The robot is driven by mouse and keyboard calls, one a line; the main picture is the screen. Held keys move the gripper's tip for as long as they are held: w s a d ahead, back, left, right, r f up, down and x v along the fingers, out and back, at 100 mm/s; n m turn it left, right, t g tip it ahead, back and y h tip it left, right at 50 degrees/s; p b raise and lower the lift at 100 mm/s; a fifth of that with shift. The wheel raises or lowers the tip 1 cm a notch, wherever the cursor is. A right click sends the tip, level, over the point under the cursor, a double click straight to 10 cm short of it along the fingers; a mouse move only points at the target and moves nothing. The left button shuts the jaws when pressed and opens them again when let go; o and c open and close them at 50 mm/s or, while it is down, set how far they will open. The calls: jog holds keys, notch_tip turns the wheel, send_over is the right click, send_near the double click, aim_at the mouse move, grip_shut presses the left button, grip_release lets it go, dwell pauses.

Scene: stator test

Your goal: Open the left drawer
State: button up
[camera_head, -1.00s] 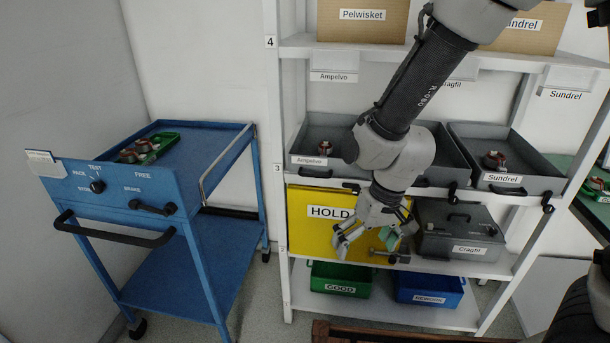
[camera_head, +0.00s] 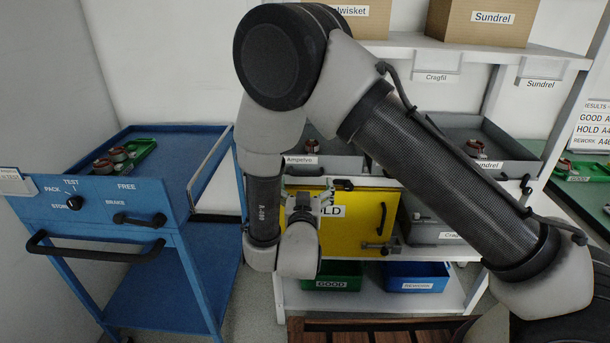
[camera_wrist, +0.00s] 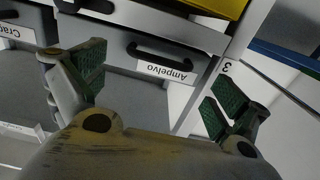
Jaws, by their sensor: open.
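The left drawer is the grey one labelled Ampelvo (camera_head: 302,160), on the shelf above the yellow HOLD box. My arm covers its left part in the head view. In the wrist view, turned upside down, the Ampelvo drawer (camera_wrist: 165,73) shows its label and a dark bar handle (camera_wrist: 162,53). My gripper (camera_head: 318,195) is open and empty, in front of the HOLD box, just below the drawer. In the wrist view its two green-padded fingers (camera_wrist: 155,78) stand wide apart on either side of the Ampelvo label and handle. No contact with the handle shows.
The yellow HOLD box (camera_head: 360,225) has its own handle on the right. Grey Sundrel drawer (camera_head: 515,165) stands to the right. Green GOOD (camera_head: 338,284) and blue REWORK (camera_head: 418,285) bins sit below. A blue trolley (camera_head: 95,205) stands at the left.

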aim_at(306, 175)
jog(key=w, duration=0.6)
jog(key=shift+d, duration=0.1)
jog(key=c, duration=1.3)
